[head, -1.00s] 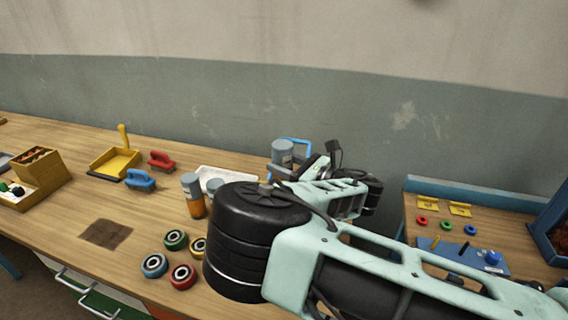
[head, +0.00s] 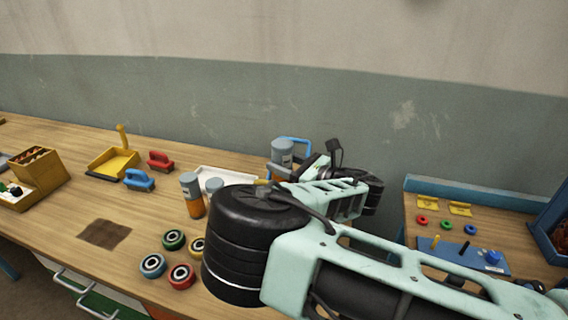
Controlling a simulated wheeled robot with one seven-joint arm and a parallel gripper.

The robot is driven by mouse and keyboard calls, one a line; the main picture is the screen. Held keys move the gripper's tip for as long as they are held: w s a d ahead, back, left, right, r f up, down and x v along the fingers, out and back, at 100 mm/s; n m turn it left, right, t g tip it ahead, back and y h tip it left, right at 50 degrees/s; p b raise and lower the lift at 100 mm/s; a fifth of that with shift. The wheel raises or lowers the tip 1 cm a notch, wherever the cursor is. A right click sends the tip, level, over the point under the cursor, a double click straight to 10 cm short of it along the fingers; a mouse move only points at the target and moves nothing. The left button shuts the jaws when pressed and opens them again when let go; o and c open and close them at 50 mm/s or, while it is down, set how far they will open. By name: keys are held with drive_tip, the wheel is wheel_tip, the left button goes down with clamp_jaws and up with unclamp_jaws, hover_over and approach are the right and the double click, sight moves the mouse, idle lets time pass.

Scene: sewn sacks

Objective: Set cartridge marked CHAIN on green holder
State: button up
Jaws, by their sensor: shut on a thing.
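A grey cartridge (head: 282,152) with a label stands upright beside my wrist; the label is too small to read. My gripper (head: 300,168) is at its right side, shut on it; the fingertips and the cartridge's lower part are largely hidden.
A white tray (head: 232,174) and a blue frame (head: 296,141) are behind. A brown patch (head: 104,234) and bare wood lie left. A yellow dustpan (head: 115,161) and brushes stand farther back.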

drive_tip(key=shift+f+b, duration=0.5)
drive_tip(key=o, duration=0.9)
drive_tip(key=shift+o, duration=0.2)
drive_tip(key=shift+d+f, duration=0.1)
